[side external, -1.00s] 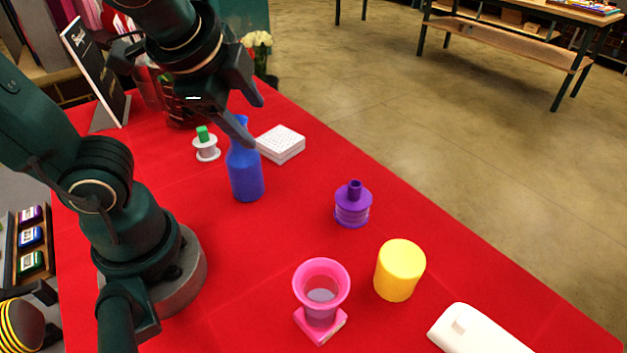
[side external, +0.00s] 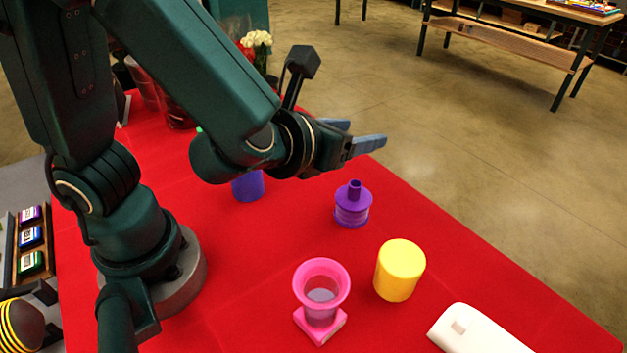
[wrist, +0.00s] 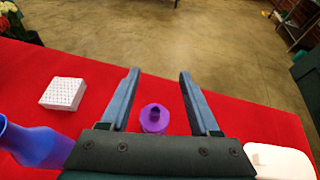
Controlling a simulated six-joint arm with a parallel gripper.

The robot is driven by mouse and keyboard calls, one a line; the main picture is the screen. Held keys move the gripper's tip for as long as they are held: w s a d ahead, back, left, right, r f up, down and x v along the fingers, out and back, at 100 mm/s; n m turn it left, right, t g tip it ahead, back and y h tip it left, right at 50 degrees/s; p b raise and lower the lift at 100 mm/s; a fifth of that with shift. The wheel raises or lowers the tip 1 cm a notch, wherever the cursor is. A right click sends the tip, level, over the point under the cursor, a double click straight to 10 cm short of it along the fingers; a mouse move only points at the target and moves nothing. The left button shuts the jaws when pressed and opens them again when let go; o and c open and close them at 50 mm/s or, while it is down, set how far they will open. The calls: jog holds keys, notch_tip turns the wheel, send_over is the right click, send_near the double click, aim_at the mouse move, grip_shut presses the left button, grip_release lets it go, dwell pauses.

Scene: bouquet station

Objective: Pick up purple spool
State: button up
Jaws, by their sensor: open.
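The purple spool (side external: 352,206) stands upright on the red table, with a narrow neck on top and a paler band around its middle. My gripper (side external: 362,136) is open and empty, above the table and behind the spool in the side view. In the wrist view the spool (wrist: 154,118) shows between the two fingers of my gripper (wrist: 159,80), beyond the palm and lower than the fingers. The fingers do not touch it. The palm hides part of the table close to it.
A blue bottle (side external: 248,186) is partly hidden behind my arm. A yellow cylinder (side external: 399,270), a pink funnel-topped holder (side external: 321,296) and a white object (side external: 476,332) stand nearer the front. A white perforated block (wrist: 63,93) lies at left in the wrist view.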

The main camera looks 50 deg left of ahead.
send_near(363, 188)
jog(key=x, duration=0.2)
jog(key=r+x, duration=0.1)
jog(key=x, duration=0.1)
jog(key=shift+w+a+f, duration=0.1)
jog(key=shift+w+f, duration=0.05)
jog(key=shift+w, duration=0.25)
jog(key=shift+w+a+f, duration=0.1)
jog(key=shift+w+f, duration=0.2)
jog(key=shift+w, duration=0.05)
jog(key=shift+x, duration=2.2)
jog(key=shift+r, duration=0.1)
grip_shut()
